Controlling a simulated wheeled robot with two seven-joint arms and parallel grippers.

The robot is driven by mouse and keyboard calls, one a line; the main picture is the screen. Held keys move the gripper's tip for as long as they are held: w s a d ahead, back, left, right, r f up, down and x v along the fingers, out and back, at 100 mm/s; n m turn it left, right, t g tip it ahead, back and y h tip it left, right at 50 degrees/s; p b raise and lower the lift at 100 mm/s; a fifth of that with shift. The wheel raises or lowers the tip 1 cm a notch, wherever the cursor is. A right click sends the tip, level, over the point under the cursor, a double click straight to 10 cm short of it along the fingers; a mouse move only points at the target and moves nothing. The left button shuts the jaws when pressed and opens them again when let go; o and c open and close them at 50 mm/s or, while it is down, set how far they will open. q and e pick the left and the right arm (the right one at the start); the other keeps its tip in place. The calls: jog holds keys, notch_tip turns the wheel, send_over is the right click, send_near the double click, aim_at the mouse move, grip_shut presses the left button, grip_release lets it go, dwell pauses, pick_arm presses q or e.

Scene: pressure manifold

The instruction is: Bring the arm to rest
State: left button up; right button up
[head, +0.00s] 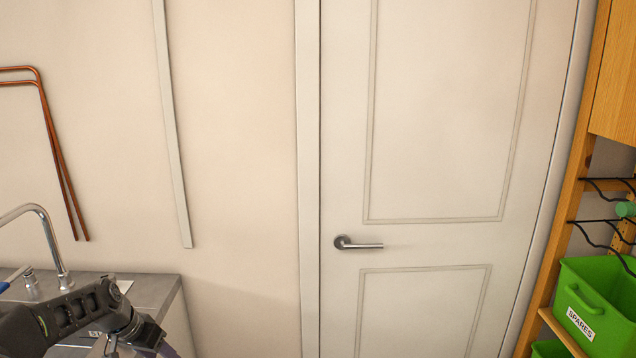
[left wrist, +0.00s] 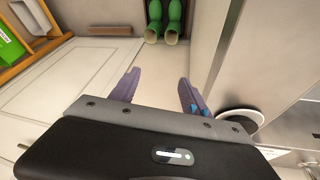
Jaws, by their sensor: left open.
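My left arm comes in at the lower left of the head view, in front of the grey counter; its fingers are cut off or hidden there. In the left wrist view my left gripper (left wrist: 160,90) is open, its two purple fingers apart with nothing between them. Bare pale floor shows beyond the fingers. My right gripper is in neither view. No pressure manifold can be made out.
A grey counter (head: 150,288) with a tap (head: 50,240) stands at left. A closed door (head: 430,240) fills the middle. A wooden rack (head: 560,250) holds a green SPARES bin (head: 590,295) at right. Green boots (left wrist: 165,22) stand on the floor beyond the gripper.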

pick_arm(q)
jog(key=s+d+f+n+g+h, duration=0.1)
jog(key=s+d+f, duration=0.3)
jog(key=d+f, duration=0.6)
jog(key=s+d+f+h, duration=0.1)
jog(key=s+d+f, duration=0.3)
jog(key=d+f, duration=0.65)
jog(key=s+d+f, duration=0.2)
jog(key=s+d, duration=0.3)
jog(key=s, duration=0.3)
jog(key=s+d+f+n+g, duration=0.1)
jog(key=s+d, duration=0.3)
jog(key=s, duration=0.4)
jog(key=s+d+f+n+g, duration=0.1)
jog(key=s+d+f, duration=0.1)
jog(key=s+d, duration=0.3)
jog(key=s, duration=0.4)
jog(key=shift+d+f, duration=0.3)
jog(key=shift+f, duration=0.1)
